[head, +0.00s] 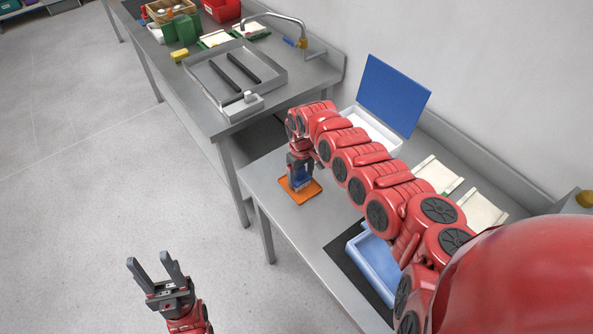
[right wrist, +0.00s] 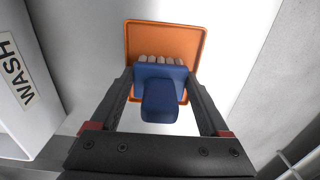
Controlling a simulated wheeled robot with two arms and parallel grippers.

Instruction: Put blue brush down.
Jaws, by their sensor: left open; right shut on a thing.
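The blue brush (head: 301,181) is in my right gripper (head: 300,174), low over an orange tray (head: 314,190) on the near steel table. In the right wrist view, the brush (right wrist: 160,95) sits between the two fingers (right wrist: 160,78). Its pale bristles point toward the orange tray (right wrist: 165,35). I cannot tell whether the bristles touch the tray. My left gripper (head: 158,270) is open and empty, over the floor left of the table.
A white bin with a raised blue panel (head: 392,95) stands behind the gripper. A blue tray (head: 375,262) lies on a dark mat nearer me. A metal basin (head: 218,98) stands on the far table.

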